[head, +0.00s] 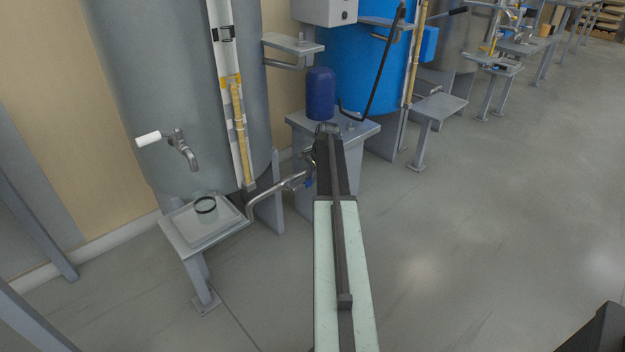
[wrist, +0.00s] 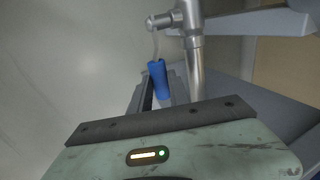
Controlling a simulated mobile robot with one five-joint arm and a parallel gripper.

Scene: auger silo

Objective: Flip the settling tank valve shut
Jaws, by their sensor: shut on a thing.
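The valve (wrist: 186,22) is a metal body on a pipe, with a blue handle (wrist: 157,80) hanging off to its side in the wrist view. My gripper (wrist: 160,92) is shut on this blue handle, with a dark finger on either side of it. In the head view a bit of blue handle (head: 308,182) shows beside my arm, at the end of a bent metal pipe (head: 268,195) by the foot of the large grey tank (head: 175,80). My arm hides most of the gripper and valve there.
A dark blue cylinder (head: 320,92) stands on a grey pedestal (head: 365,128) behind my arm. Floor at right is clear.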

